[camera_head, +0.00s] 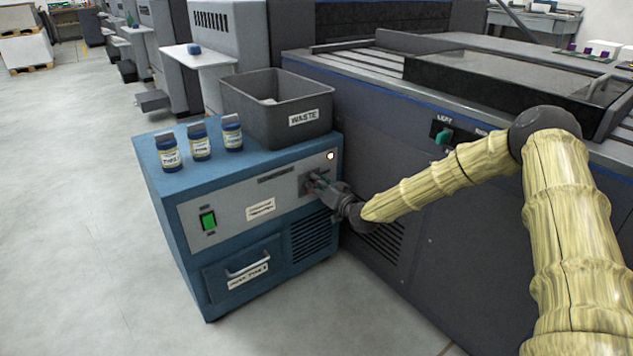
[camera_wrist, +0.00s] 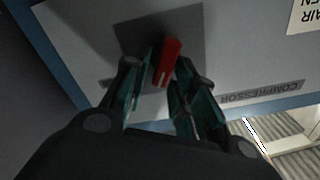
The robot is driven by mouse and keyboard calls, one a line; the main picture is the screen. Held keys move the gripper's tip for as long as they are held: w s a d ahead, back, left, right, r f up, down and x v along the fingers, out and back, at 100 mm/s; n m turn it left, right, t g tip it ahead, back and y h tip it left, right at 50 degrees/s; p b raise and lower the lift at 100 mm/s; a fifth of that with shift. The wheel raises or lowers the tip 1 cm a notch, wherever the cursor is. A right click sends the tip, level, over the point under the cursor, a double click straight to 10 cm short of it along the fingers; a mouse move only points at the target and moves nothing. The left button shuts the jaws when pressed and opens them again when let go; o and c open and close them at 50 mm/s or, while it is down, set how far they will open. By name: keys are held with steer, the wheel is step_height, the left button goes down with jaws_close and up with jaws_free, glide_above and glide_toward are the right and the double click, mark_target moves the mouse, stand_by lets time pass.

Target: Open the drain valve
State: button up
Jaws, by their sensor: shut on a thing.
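The drain valve's red lever (camera_wrist: 168,60) shows in the wrist view, in front of a dark square plate (camera_wrist: 130,32) on the grey panel. My gripper (camera_wrist: 160,75) has its two greenish fingers on either side of the lever, shut on it. In the head view my gripper (camera_head: 318,182) reaches the right part of the grey front panel (camera_head: 235,207) of the blue cabinet (camera_head: 185,262). There the fingers and wrist hide the lever.
A grey waste bin (camera_head: 255,110) and several labelled bottles (camera_head: 200,143) stand on the cabinet. The panel carries a green switch (camera_head: 208,220) and a small lit lamp (camera_head: 330,156). A large dark machine (camera_head: 390,130) stands close on the right. The floor at left is clear.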

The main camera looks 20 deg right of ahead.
steer(key=m, duration=0.4)
steer(key=f+m, duration=0.1)
steer(key=m, duration=0.3)
steer(key=d+m+b, duration=0.1)
steer(key=m, duration=0.3)
steer(key=shift+w+f, duration=0.15)
steer(key=shift+f, duration=0.2)
steer(key=shift+d, duration=0.1)
jaws_close()
steer(key=shift+r, duration=0.1)
steer(key=o, duration=0.6)
jaws_free()
steer(key=shift+a, duration=0.2)
steer(key=shift+o, duration=0.7)
steer(key=shift+a, duration=0.1)
